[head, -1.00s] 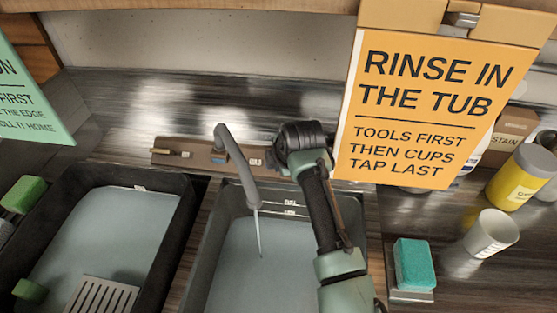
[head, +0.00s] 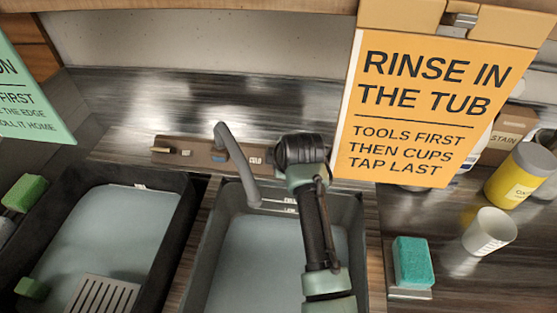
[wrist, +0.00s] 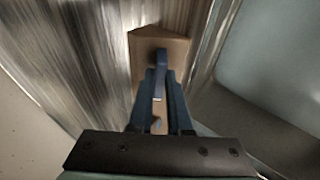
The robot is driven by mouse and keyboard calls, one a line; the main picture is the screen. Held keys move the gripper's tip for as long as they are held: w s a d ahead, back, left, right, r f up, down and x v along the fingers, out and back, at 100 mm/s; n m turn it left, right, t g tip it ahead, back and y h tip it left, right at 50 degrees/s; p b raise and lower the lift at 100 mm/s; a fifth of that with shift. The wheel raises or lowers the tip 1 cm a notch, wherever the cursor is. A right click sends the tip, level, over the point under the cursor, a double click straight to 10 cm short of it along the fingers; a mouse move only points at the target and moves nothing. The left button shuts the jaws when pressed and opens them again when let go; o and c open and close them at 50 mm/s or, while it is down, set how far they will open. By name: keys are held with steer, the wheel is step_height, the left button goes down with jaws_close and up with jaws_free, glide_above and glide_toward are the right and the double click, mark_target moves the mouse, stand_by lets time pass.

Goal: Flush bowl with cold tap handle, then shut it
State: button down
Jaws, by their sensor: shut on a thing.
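My gripper (wrist: 160,78) is shut on this handle, one finger on each side. In the head view my arm's wrist hides the gripper and the held handle. The brown tap base (head: 203,157) runs along the back of the tubs. The grey curved spout (head: 235,160) hangs over the right tub (head: 210,245), which holds pale water. No stream shows from the spout. I cannot make out a separate bowl.
A left tub (head: 180,215) holds water and a slotted rack (head: 103,297). An orange sign (head: 425,110) hangs close to my arm's right. A teal sponge (head: 413,262), a white cup (head: 489,232) and a yellow jar (head: 518,178) stand at right.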

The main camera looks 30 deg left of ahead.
steer(key=shift+d, duration=0.1)
steer(key=c, duration=0.9)
jaws_free()
steer(key=shift+o, duration=0.2)
step_height(320, 180, up, 10)
steer(key=shift+b, duration=0.45)
steer(key=shift+w, duration=0.1)
